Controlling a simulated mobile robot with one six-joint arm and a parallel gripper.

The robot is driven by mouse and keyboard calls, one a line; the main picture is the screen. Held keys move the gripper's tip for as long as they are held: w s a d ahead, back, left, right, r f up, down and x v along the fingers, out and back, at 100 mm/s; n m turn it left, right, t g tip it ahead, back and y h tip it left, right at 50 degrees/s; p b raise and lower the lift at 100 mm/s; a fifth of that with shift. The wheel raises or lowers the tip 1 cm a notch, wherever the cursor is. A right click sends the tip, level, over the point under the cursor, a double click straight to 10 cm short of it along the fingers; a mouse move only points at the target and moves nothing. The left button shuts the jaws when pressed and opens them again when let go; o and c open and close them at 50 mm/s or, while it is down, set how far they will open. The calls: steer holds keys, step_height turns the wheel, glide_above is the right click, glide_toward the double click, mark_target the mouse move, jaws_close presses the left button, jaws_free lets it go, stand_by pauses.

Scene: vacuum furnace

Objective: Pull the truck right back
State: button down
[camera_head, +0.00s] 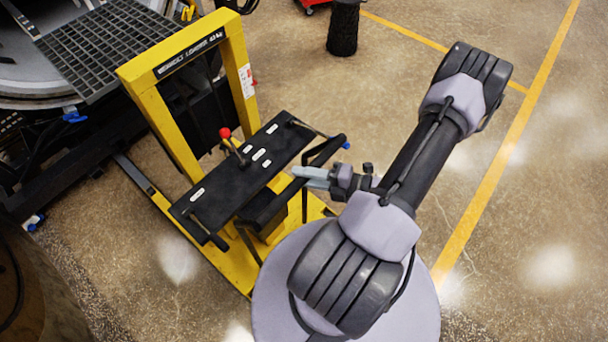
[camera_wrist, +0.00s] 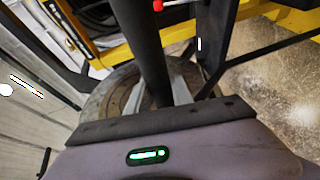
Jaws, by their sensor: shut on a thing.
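The truck is a yellow loader (camera_head: 188,48) with a black label plate, standing left of centre in the head view, its grating (camera_head: 105,45) at the upper left. A black panel with white labels (camera_head: 245,165) and a red-knobbed lever (camera_head: 229,139) face me. A black handle bar (camera_head: 328,150) sticks out on my side. My gripper (camera_head: 308,176) is at this handle. In the wrist view, the dark bar (camera_wrist: 150,55) runs between the two grey fingers of my gripper (camera_wrist: 165,92), which is shut on it. The exact contact is partly hidden.
Dark furnace equipment with a round pale part (camera_head: 30,72) stands at the left, close to the truck's far end. A black cylindrical bin (camera_head: 343,28) stands at the top. Open concrete floor with yellow lines (camera_head: 500,160) lies to the right.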

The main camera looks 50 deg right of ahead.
steer(key=shift+s, duration=0.1)
stand_by(0.3)
steer(key=shift+s, duration=1.3)
steer(key=c, duration=1.4)
jaws_free()
steer(key=shift+f, duration=0.1)
steer(key=shift+o, duration=1.4)
steer(key=shift+s, duration=0.1)
steer(key=v, duration=1.7)
steer(key=shift+r, duration=0.2)
steer(key=shift+s+d, duration=0.1)
